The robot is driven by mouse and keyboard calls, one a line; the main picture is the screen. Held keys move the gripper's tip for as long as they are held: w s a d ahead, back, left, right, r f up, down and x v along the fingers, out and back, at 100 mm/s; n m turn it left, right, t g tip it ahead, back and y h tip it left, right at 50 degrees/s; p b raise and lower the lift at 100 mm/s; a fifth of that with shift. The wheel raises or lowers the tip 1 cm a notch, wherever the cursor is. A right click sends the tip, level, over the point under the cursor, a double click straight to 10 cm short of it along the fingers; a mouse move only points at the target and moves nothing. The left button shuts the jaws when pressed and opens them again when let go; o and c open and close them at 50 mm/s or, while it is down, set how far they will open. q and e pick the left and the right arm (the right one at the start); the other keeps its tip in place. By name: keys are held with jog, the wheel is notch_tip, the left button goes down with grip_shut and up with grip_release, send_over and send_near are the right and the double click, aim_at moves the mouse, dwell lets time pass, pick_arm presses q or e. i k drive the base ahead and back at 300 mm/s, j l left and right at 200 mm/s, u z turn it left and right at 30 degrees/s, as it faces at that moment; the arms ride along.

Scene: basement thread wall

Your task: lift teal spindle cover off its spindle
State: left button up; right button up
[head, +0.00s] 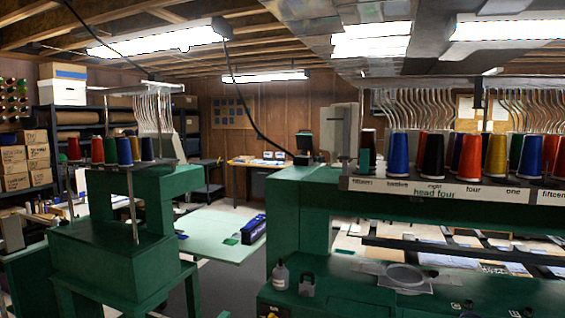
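A small teal, upright block-like piece (365,161) stands at the left end of the thread rack on the right-hand green machine, above the label reading "fifteen". It looks like the teal spindle cover, but it is too small to be sure. A dark cone stands just behind it, and no bare spindle shows there. Neither of my grippers is in view.
Several thread cones, such as a blue one (398,153), a black one (432,156) and a red one (469,157), stand close along the labelled rack (430,190). Wire guides (425,107) hang above. A second green machine (120,245) stands at left.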

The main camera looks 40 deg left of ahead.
aim_at(365, 164)
jog(key=u, duration=0.75)
